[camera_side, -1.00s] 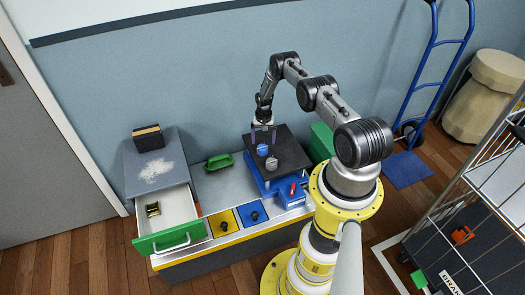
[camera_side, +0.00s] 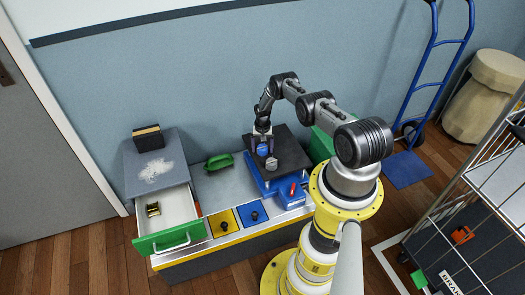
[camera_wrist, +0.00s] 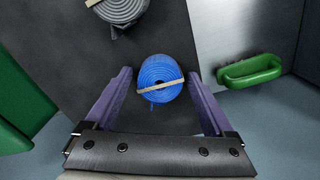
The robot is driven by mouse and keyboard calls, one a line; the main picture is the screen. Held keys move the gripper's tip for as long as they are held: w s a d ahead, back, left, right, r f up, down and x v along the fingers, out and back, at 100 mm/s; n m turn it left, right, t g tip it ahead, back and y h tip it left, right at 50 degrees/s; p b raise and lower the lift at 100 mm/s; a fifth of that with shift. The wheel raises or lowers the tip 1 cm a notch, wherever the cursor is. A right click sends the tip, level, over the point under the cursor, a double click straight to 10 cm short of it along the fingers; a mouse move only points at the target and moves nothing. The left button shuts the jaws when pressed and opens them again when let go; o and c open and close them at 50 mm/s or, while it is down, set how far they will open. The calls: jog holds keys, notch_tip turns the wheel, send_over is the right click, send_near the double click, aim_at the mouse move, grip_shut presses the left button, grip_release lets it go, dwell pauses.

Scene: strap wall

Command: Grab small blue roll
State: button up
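The small blue roll (camera_wrist: 161,77) is a coiled blue strap with a pale band across it. It sits on a dark platform and also shows in the side view (camera_side: 263,149), partly under my gripper. My gripper (camera_wrist: 160,75) has its two purple fingers spread, one on each side of the blue roll, with gaps visible between fingers and roll. In the side view my gripper (camera_side: 263,147) is right over the roll. A grey roll (camera_wrist: 120,10) lies beside the blue one, also in the side view (camera_side: 271,163).
The dark platform (camera_side: 290,150) rests on a blue base (camera_side: 262,183). A green handle-like piece (camera_wrist: 250,71) lies beside the platform. A drawer with a green front (camera_side: 170,240) stands open at left, holding a small dark and yellow object (camera_side: 153,209).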

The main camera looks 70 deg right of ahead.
jog(key=c, duration=1.2)
jog(key=shift+r, duration=0.15)
